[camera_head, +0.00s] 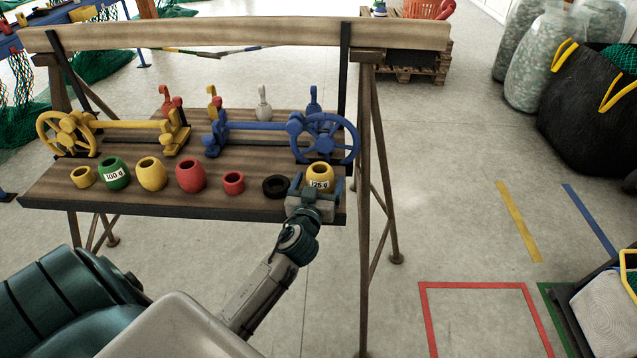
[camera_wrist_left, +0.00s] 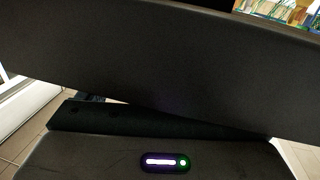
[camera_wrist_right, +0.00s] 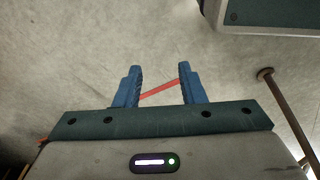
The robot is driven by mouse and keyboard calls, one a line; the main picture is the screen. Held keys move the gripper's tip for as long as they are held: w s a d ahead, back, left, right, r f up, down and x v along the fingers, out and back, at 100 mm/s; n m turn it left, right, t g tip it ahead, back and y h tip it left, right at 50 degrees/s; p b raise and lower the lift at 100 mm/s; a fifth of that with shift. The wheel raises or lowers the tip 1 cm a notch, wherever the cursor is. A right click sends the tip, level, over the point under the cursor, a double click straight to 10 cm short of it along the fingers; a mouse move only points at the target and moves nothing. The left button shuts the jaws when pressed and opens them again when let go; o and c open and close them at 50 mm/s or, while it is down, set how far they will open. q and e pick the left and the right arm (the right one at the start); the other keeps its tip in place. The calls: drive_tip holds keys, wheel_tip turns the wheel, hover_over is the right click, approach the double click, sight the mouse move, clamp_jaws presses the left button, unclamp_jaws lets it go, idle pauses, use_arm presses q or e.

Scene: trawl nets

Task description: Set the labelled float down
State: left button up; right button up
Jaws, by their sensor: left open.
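A yellow float (camera_head: 320,173) labelled "125 g" stands upright at the right end of the wooden bench (camera_head: 140,200). My left gripper (camera_head: 314,187) is at it in the head view, its blue fingers open on either side of the float's lower part. Whether a finger touches it I cannot tell. A dark surface fills most of the left wrist view and the fingers do not show there. A green float (camera_head: 115,173) labelled "100 g" stands toward the left of the row. My right gripper (camera_wrist_right: 160,87) is open and empty above the floor in the right wrist view.
Between the labelled floats stand a yellow float (camera_head: 151,174), a red float (camera_head: 191,175), a small red one (camera_head: 233,183) and a black ring (camera_head: 275,187). A small yellow one (camera_head: 82,177) is far left. Yellow and blue wheeled devices (camera_head: 322,138) stand behind.

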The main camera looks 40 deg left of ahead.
use_arm(q)
drive_tip(key=shift+s+d+f, duration=0.15)
drive_tip(key=shift+s+d, duration=0.05)
drive_tip(key=shift+s, duration=0.35)
drive_tip(key=b+v, duration=0.3)
drive_tip(key=v, duration=0.7)
drive_tip(key=s+f+m+g+h, duration=0.1)
drive_tip(key=s+f+g, duration=0.3)
drive_tip(key=f, duration=0.8)
drive_tip(key=s+f+m+g+h, duration=0.15)
drive_tip(key=s+f+g, duration=0.25)
drive_tip(key=f, duration=0.7)
drive_tip(key=s+d+f+m+g+h, duration=0.3)
drive_tip(key=s+f+g, duration=0.3)
drive_tip(key=s+f, duration=0.6)
wheel_tip(320, 180, down, 2)
drive_tip(key=shift+s+d+g, duration=0.3)
drive_tip(key=shift+d, duration=0.15)
use_arm(e)
wheel_tip(320, 180, up, 6)
drive_tip(key=w, duration=0.3)
drive_tip(key=shift+a+r, duration=0.2)
drive_tip(key=shift+a, duration=0.1)
